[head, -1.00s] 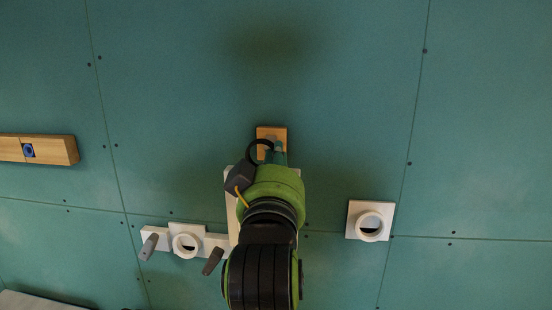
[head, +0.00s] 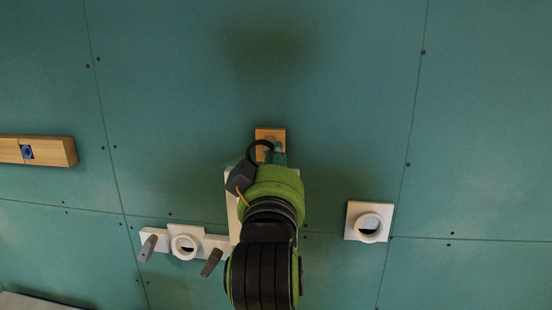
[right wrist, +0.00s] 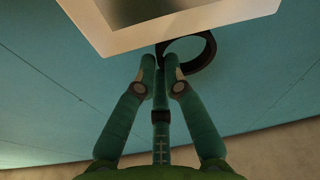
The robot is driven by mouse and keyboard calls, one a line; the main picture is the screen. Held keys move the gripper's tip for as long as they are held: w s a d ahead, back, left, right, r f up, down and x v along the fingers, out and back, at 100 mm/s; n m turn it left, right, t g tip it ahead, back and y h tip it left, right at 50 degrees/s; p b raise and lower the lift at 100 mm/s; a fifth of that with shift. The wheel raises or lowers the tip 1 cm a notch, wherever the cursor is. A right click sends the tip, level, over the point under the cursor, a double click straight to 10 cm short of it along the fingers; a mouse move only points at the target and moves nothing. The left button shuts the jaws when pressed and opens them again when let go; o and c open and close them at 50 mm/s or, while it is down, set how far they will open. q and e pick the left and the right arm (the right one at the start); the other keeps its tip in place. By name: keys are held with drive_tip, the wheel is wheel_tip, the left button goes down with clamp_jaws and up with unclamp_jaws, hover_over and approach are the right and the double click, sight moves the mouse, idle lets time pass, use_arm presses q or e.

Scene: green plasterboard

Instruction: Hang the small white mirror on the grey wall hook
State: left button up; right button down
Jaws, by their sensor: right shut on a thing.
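The small white mirror hangs from my right gripper (head: 276,152) and is mostly hidden behind my arm in the head view; its pale edge (head: 231,205) shows at the left. In the right wrist view its white frame (right wrist: 205,32) fills the top, with a dark loop (right wrist: 205,48) below it. My right gripper (right wrist: 160,62) is shut on the mirror at this loop. The grey wall hook (head: 267,146) sits on a wooden block (head: 271,132), just at the loop and fingertips. I cannot tell whether the loop is around the hook. My left gripper is not in view.
A white plate with a round pipe collar (head: 185,244) and two grey pegs (head: 148,247) is on the wall at lower left. Another white collar plate (head: 369,222) is at right. A wooden rail (head: 58,152) is at far left. The wall above the hook is clear.

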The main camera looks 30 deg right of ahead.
drive_tip(key=shift+d+f+p+x, duration=0.1)
drive_tip(key=shift+f+x, duration=0.1)
drive_tip(key=shift+x, duration=0.75)
drive_tip(key=shift+d+f+p+x, duration=0.1)
drive_tip(key=shift+f+p+x, duration=0.05)
drive_tip(key=shift+x, duration=0.8)
drive_tip(key=shift+d+f+p+x, duration=0.1)
drive_tip(key=shift+f+x, duration=0.1)
drive_tip(key=shift+x, duration=0.75)
drive_tip(key=shift+f, duration=0.2)
drive_tip(key=shift+f+b, duration=0.5)
drive_tip(key=shift+b, duration=0.05)
drive_tip(key=shift+f, duration=0.2)
